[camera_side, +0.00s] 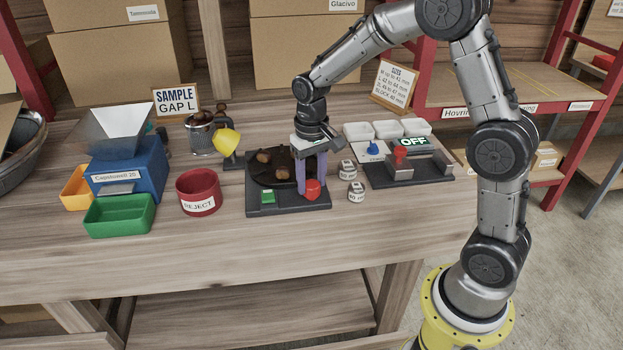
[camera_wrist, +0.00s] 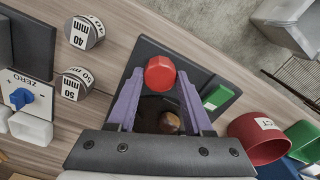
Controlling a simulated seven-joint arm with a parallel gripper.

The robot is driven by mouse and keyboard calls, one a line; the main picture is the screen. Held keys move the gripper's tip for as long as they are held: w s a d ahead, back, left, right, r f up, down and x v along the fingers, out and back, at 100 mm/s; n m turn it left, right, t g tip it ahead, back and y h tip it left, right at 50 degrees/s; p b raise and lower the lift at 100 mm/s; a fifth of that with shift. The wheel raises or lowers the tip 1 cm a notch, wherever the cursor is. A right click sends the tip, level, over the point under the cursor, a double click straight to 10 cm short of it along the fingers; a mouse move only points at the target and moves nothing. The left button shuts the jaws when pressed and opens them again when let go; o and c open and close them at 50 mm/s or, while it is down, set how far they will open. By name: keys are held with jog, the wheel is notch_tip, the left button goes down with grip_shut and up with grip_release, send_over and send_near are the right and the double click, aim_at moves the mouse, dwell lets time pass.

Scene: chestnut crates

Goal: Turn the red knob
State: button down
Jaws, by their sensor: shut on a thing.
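The red knob (camera_side: 313,189) stands at the front right corner of a dark base plate (camera_side: 285,207) that carries a dark round dish with brown chestnuts. In the wrist view the red knob (camera_wrist: 160,73) lies between the tips of two purple fingers. My gripper (camera_side: 311,185) points down over the plate, shut on the knob; it also shows in the wrist view (camera_wrist: 160,78). A green button (camera_side: 267,197) is on the same plate, left of the knob.
Marked metal weights or blocks (camera_side: 348,169) stand just right of the plate. Farther right is a gauge with a red part (camera_side: 400,156) and an OFF display (camera_side: 413,142). A red REJECT cup (camera_side: 198,190) and green tray (camera_side: 119,216) stand left. The front table strip is clear.

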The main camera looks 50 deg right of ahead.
aim_at(311, 184)
jog(key=m, duration=0.5)
jog(key=shift+m, duration=0.3)
jog(key=m, duration=0.5)
jog(key=shift+r, duration=0.1)
dwell(0.3)
jog(key=shift+c, duration=1.5)
grip_release()
notch_tip(311, 184, up, 14)
